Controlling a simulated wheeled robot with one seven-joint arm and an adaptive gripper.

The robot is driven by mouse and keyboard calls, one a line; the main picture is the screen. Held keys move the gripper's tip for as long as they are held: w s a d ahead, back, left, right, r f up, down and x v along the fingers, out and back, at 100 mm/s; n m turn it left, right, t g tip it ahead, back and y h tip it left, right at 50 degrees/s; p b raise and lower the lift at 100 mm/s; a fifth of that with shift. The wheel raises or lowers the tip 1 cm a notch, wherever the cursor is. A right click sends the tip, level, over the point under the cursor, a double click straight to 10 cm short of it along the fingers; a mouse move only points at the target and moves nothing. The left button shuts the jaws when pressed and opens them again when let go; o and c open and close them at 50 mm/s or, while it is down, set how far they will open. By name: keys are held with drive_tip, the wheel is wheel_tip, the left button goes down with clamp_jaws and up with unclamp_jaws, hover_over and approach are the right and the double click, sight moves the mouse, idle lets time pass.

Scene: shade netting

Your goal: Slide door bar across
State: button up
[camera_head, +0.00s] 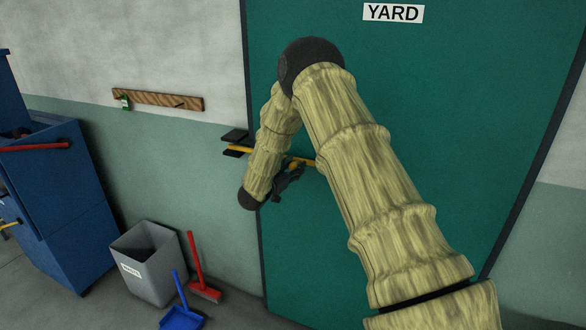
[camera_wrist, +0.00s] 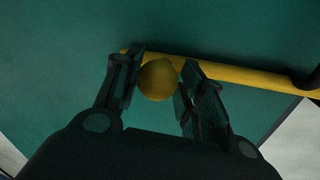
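The green door (camera_head: 440,110) carries a YARD sign. A yellow bar (camera_head: 240,150) runs across its left edge, its end between dark bracket pieces on the wall. A round yellow knob (camera_wrist: 158,80) stands out near the bar's other end. My gripper (camera_wrist: 160,78) has a finger on each side of the knob, both seeming to touch it. In the head view my gripper (camera_head: 294,174) is at the bar, partly hidden by my arm.
A wooden hook rail (camera_head: 158,99) with a green tag is on the wall at left. Below stand a grey bin (camera_head: 150,265), a red broom (camera_head: 203,280) and a blue dustpan (camera_head: 182,315). A blue cabinet (camera_head: 55,190) is at far left. The door right of my arm is clear.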

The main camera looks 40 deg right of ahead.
drive_tip(key=shift+o, duration=1.4)
drive_tip(key=shift+w+a, duration=0.1)
drive_tip(key=shift+w, duration=0.15)
drive_tip(key=shift+s, duration=0.25)
drive_tip(key=v, duration=1.1)
drive_tip(key=shift+a, duration=0.45)
